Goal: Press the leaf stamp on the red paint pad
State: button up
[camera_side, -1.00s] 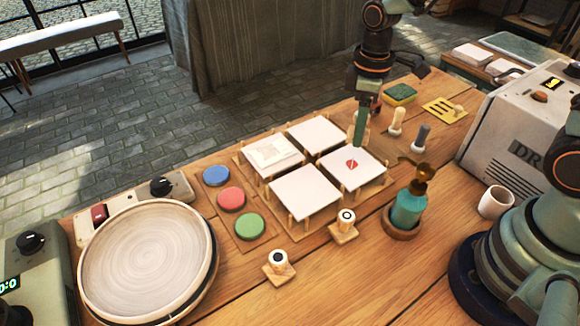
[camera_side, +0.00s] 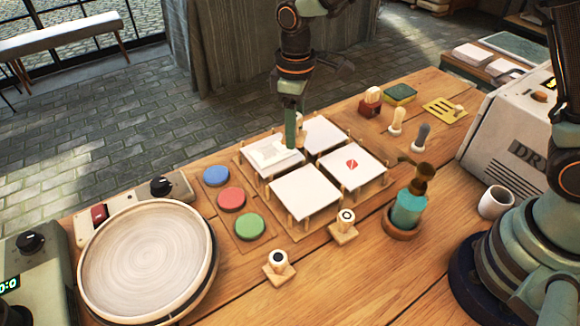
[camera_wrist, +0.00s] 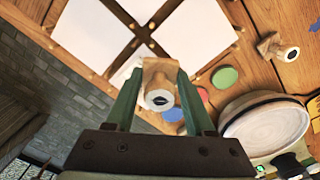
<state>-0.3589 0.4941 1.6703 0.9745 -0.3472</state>
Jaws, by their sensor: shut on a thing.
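My gripper (camera_side: 291,143) is shut on a pale wooden stamp (camera_wrist: 160,80), held above the back left tile area. In the wrist view my gripper (camera_wrist: 160,70) has the stamp between its green fingers, with a dark leaf-like mark on its round white end. The red paint pad (camera_side: 231,198) lies between the blue pad (camera_side: 216,176) and the green pad (camera_side: 249,225), left of and in front of my gripper. In the wrist view the red pad (camera_wrist: 203,94) is partly hidden behind a finger.
Four white tiles stand on pegs; the right one (camera_side: 352,168) bears a red mark. Two more stamps (camera_side: 278,264) (camera_side: 346,222) stand in front. A turntable (camera_side: 145,250) lies left, and a teal bottle (camera_side: 408,211) stands right.

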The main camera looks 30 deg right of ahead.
send_near(232, 198)
jog(key=shift+f, duration=2.6)
jog(key=shift+f, duration=0.65)
notch_tip(232, 198, up, 7)
dwell(1.2)
jog(key=shift+w+r, duration=0.1)
